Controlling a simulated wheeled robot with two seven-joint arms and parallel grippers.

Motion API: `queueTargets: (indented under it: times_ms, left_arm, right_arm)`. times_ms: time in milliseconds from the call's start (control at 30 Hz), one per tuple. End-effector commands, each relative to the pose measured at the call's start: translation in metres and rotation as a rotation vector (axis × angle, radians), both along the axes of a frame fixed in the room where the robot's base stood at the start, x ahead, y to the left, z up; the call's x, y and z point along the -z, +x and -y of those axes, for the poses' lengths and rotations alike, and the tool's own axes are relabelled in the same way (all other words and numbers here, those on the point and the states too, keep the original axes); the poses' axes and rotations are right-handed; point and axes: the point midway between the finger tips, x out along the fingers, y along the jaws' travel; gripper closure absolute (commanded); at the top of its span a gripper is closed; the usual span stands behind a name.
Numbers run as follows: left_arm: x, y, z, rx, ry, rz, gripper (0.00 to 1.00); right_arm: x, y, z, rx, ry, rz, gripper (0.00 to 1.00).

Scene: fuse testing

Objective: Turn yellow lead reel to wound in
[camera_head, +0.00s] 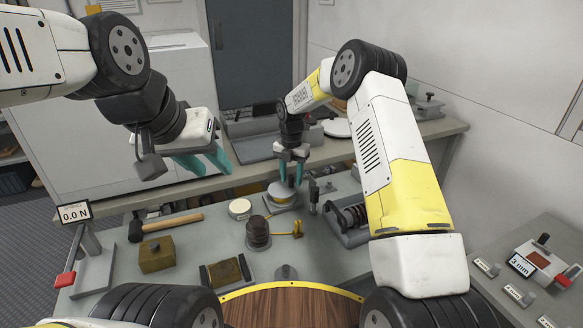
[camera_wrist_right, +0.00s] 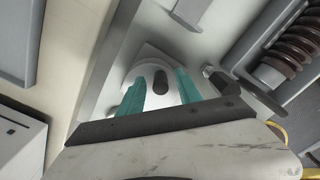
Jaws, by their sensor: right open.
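In the right wrist view, a dark upright peg (camera_wrist_right: 160,82) on a pale rounded plate lies between the open fingers of that gripper. Whether they touch anything is unclear. A yellow lead with a yellow end piece (camera_head: 298,228) lies in front. My left gripper (camera_head: 204,161) is open, empty and raised at the left.
A brown ribbed drum (camera_head: 258,232) stands in front of the reel, with a white round tin (camera_head: 240,208) behind it. A dark lever (camera_head: 313,194) and a coil unit (camera_head: 352,217) are close on the right. A hammer (camera_head: 168,225) and a brass block (camera_head: 156,254) lie left.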

Motion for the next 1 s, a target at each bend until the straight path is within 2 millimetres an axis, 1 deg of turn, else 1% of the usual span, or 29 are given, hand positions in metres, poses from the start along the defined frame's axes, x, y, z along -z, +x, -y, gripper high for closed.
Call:
queueTargets:
  times_ms: [200,267,300,367,400,433,767,1000]
  left_arm:
    - [0.0,0.0,0.0,0.0,0.0,0.0,0.64]
    - [0.0,0.0,0.0,0.0,0.0,0.0,0.64]
    - [0.0,0.0,0.0,0.0,0.0,0.0,0.64]
    - [0.0,0.0,0.0,0.0,0.0,0.0,0.64]
    - [0.0,0.0,0.0,0.0,0.0,0.0,0.64]
    - [0.0,0.0,0.0,0.0,0.0,0.0,0.64]
    - [0.0,0.0,0.0,0.0,0.0,0.0,0.64]
    - [0.0,0.0,0.0,0.0,0.0,0.0,0.64]
  right_arm:
    - [0.0005,-0.0001,0.0,0.0,0.0,0.0,0.59]
    - [0.0004,-0.0001,0.0,0.0,0.0,0.0,0.69]
    - [0.0003,-0.0001,0.0,0.0,0.0,0.0,0.77]
    - [0.0003,-0.0001,0.0,0.0,0.0,0.0,0.88]
    - [0.0002,-0.0001,0.0,0.0,0.0,0.0,0.96]
    - [0.0002,-0.0001,0.0,0.0,0.0,0.0,1.0]
    - [0.0,-0.0008,0.0003,0.018,0.0,0.0,1.0]
    - [-0.0003,-0.0047,0.0017,0.125,0.0,0.0,1.0]
